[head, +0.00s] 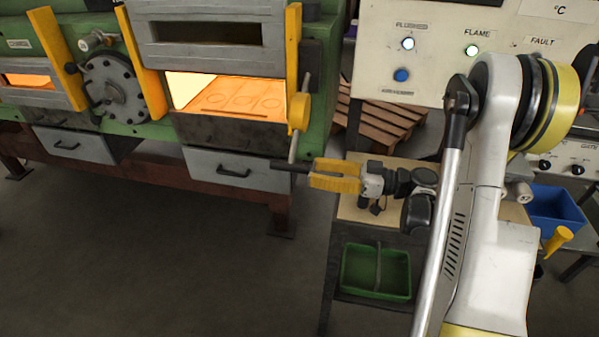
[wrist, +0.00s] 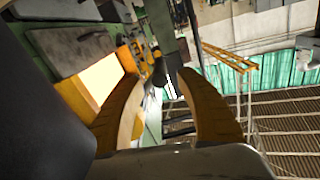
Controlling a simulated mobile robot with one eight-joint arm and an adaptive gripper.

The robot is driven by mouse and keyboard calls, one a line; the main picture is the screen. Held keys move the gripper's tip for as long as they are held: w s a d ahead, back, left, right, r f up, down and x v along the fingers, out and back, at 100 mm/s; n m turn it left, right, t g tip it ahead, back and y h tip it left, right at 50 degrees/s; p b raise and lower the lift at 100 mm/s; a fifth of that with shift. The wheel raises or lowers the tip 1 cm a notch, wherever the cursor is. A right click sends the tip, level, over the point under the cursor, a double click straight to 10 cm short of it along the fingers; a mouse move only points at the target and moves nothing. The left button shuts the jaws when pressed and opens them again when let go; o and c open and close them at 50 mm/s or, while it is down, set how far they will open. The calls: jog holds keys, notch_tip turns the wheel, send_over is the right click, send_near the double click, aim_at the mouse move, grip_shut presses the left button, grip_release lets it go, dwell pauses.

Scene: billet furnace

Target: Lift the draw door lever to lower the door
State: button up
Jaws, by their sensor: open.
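The draw door lever (head: 293,148) is a thin metal rod hanging down from a round yellow pivot at the right of the furnace opening, with a black grip (head: 287,164) at its lower end. The draw door (head: 206,58) is a grey panel, raised above the glowing opening. My gripper (head: 312,180), with two yellow fingers, is open at the grip's right end. In the head view its tips are close to the grip; contact cannot be told. In the wrist view a dark bar (wrist: 165,50) shows beyond and between the open fingertips (wrist: 160,78).
The green furnace (head: 318,100) has yellow posts (head: 292,40) beside the door and grey drawers (head: 235,170) below. A white control panel (head: 420,55) stands at the right, above a wooden-topped bench. A green basket (head: 375,270) sits low below. The floor in front is clear.

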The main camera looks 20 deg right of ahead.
aim_at(294, 168)
jog(key=shift+b+x, duration=0.45)
jog(key=shift+x, duration=1.75)
grip_shut()
jog(key=shift+r, duration=0.1)
